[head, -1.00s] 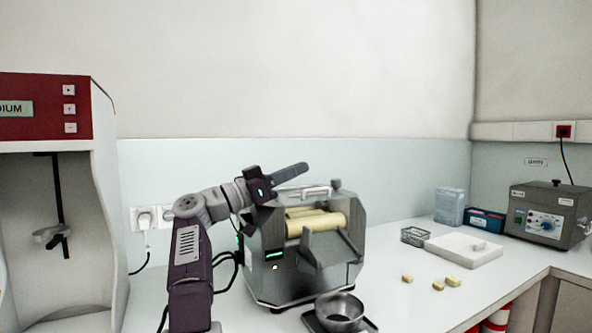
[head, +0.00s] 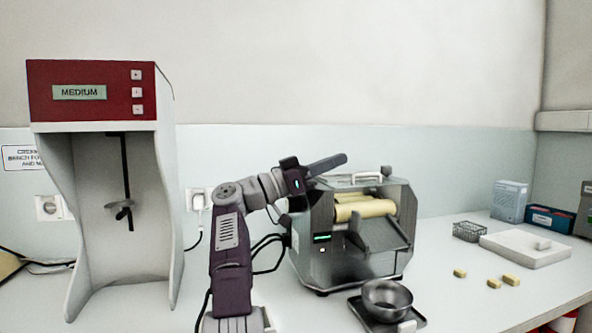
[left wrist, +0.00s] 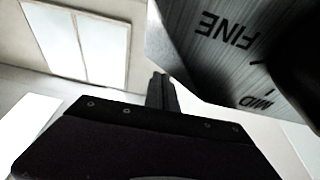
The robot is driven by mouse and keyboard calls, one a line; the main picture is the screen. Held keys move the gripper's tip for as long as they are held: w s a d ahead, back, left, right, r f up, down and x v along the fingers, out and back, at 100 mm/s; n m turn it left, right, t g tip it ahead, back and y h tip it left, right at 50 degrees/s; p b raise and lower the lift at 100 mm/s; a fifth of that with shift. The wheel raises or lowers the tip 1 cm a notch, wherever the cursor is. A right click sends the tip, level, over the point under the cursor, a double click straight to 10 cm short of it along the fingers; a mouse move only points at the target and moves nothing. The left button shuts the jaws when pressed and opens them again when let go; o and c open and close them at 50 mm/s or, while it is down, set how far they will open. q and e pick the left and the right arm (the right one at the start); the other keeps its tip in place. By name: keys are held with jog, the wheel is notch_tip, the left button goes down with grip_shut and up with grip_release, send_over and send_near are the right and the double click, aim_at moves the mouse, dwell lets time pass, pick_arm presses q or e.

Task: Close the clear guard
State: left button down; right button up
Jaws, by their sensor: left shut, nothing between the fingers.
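The steel roller mill (head: 345,262) stands on the bench with its cream rollers (head: 365,208) in plain sight. The clear guard's pane is hard to make out. A pale handle bar (head: 367,176), which looks like part of the guard, shows at the top of the mill. My left gripper (head: 342,159) is shut and empty. It is above the mill's upper left side, its fingers pointing right, left of the bar. In the left wrist view the shut fingers (left wrist: 160,92) are beside a brushed plate (left wrist: 215,50) marked FINE and MID. My right gripper is not in view.
A metal bowl (head: 387,297) is on a dark tray in front of the mill. A tall red-topped machine (head: 165,200) stands at left. A wire basket (head: 468,231), a white tray (head: 505,255) and small yellow blocks (head: 494,283) are at right. Cables run behind my left arm.

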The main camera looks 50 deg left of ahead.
pick_arm(q)
jog(key=s+a+p, duration=0.1)
jog(key=s+a, duration=0.5)
jog(key=s, duration=0.6)
jog(key=shift+s+f, duration=0.15)
jog(key=shift+f, duration=0.15)
